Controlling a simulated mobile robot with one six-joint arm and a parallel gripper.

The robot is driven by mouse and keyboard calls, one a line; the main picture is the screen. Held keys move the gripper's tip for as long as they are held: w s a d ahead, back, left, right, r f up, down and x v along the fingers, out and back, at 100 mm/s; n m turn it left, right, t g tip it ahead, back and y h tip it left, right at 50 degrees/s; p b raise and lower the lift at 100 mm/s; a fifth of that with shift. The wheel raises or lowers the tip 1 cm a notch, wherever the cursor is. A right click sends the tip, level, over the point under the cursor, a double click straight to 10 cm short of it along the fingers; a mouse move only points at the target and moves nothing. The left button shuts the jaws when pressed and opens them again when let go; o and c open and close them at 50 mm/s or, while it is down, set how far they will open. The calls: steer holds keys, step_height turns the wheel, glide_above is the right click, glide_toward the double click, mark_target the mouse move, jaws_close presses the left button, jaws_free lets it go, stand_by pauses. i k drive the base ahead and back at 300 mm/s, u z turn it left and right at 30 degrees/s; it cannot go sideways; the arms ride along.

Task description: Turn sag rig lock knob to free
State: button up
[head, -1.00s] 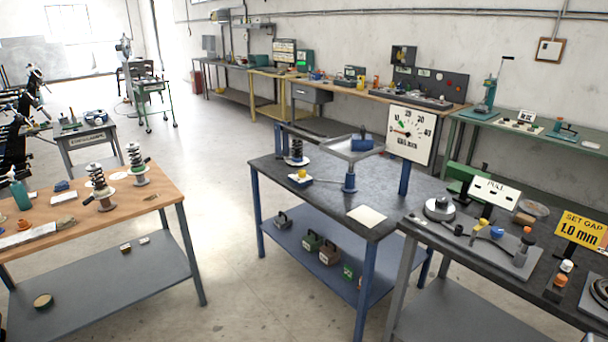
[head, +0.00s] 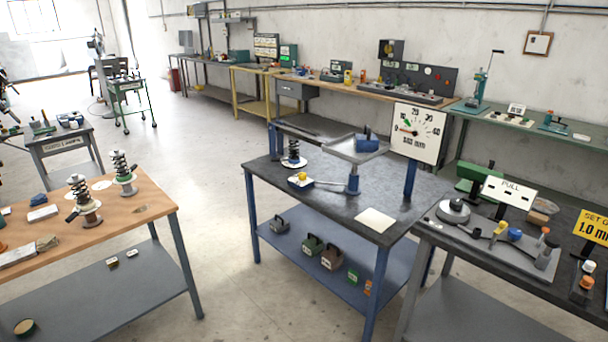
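The sag rig stands on a dark-topped blue bench (head: 330,213) in the middle of the head view. It has a dark spring (head: 293,150) on a pale round seat, a grey tray (head: 357,150) with a blue block on a blue post, and a white dial board (head: 417,131). A small yellow knob (head: 301,177) sits on a white-and-blue base in front of the spring; it looks like the lock knob. Its setting is too small to read. My gripper is not in view.
A wooden bench (head: 140,208) with two coil-over units is at left. Clear floor (head: 215,240) lies between it and the blue bench. A white sheet (head: 375,220) lies on the blue bench's front corner.

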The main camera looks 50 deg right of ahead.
mark_target(302, 176)
steer(key=z, duration=0.6)
steer(key=i, duration=1.15)
steer(key=u, duration=0.05)
